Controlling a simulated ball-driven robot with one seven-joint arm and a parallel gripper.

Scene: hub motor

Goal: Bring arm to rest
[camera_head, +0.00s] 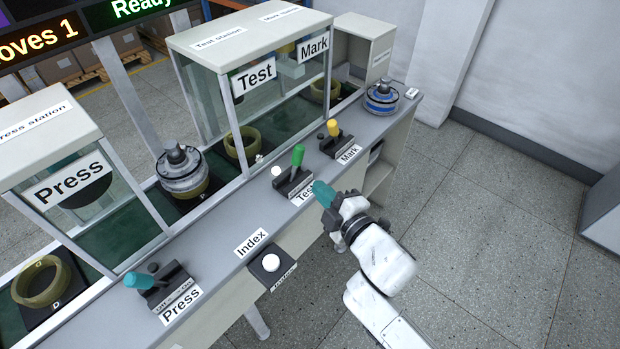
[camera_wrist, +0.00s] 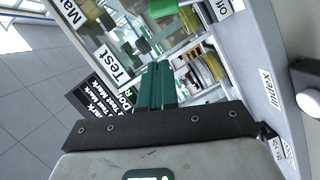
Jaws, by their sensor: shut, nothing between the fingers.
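My gripper (camera_head: 323,193) has teal fingers. It is shut and empty, near the front edge of the bench beside the Test label, and appears above the bench top. The green Test lever (camera_head: 298,156) stands upright a little behind and left of the fingertips, apart from them. In the wrist view my closed fingers (camera_wrist: 155,86) point towards the stations, with nothing between them. My white arm reaches in from the lower right over the floor.
The bench holds a teal Press lever (camera_head: 140,281), a white Index button (camera_head: 271,262) and a yellow Mark lever (camera_head: 333,128). One motor (camera_head: 183,172) sits between Press and Test stations; another (camera_head: 381,99) sits at the right end. Floor (camera_head: 480,240) on the right is clear.

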